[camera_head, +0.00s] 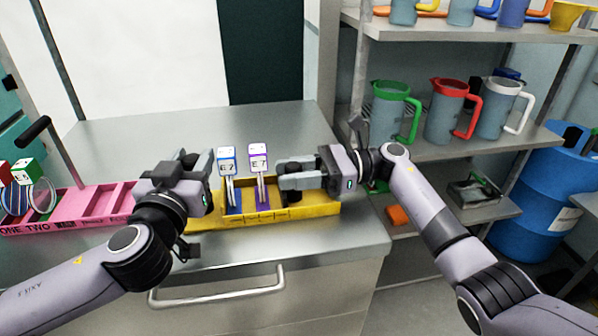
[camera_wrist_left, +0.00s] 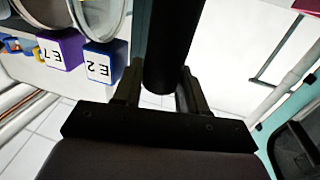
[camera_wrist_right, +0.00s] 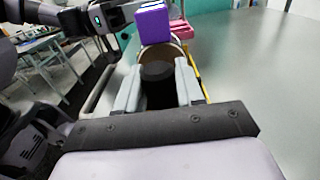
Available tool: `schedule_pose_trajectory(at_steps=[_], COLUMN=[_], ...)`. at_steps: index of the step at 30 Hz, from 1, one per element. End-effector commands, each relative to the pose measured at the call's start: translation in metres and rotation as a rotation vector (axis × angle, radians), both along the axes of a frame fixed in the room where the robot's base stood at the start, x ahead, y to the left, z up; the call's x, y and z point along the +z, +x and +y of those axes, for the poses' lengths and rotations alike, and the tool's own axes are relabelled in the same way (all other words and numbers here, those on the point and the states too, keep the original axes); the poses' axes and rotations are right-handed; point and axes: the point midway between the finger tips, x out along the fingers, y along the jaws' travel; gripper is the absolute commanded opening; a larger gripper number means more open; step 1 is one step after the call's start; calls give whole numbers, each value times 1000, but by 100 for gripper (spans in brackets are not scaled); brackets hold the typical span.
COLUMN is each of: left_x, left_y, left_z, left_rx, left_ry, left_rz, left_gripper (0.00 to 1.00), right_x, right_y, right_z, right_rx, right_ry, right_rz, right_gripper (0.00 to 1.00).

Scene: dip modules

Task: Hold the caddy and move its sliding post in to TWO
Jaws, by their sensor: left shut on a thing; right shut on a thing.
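The yellow caddy (camera_head: 308,211) lies along the front of the grey counter. A blue-topped module (camera_head: 227,160) and a purple-topped module (camera_head: 258,158) stand in it side by side. My left gripper (camera_head: 198,162) is at the caddy's left end, shut on a thick black bar (camera_wrist_left: 168,50), seemingly its handle. My right gripper (camera_head: 281,178) is right of the purple module, shut on a dark rounded piece (camera_wrist_right: 158,92), seemingly the sliding post. The purple block (camera_wrist_right: 153,25) is just beyond it in the right wrist view. The caddy's slot words are too small or hidden to read.
A pink caddy (camera_head: 88,205) with a black handle (camera_head: 34,130) and more modules stands at the left. Shelves with jugs (camera_head: 395,110) and a blue barrel (camera_head: 545,205) are at the right. The counter behind the yellow caddy is clear.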

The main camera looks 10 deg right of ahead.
Motion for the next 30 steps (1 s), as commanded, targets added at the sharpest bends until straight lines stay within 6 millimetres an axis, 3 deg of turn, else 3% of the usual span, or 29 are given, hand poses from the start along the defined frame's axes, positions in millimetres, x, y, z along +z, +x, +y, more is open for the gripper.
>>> schedule_pose_trajectory(at_steps=[3,11,12,13,23,30], left_x=[0,0,0,0,0,0], left_y=[0,0,0,0,-1,-1], left_z=[-1,-1,-1,-1,-1,-1], left_rx=[-2,-3,-3,-3,-4,-4], left_ry=[0,0,0,0,-1,-1], left_rz=[0,0,0,0,0,0], left_gripper=[0,0,0,0,0,0], right_x=[0,0,0,0,0,0], right_y=[0,0,0,0,0,1], right_z=[15,16,16,16,13,-23], right_rx=[2,1,1,1,0,-3], right_ry=[0,0,0,0,-1,-3], right_rz=[-1,-1,-1,-1,-1,-1], right_gripper=[0,0,50,57,57,57])
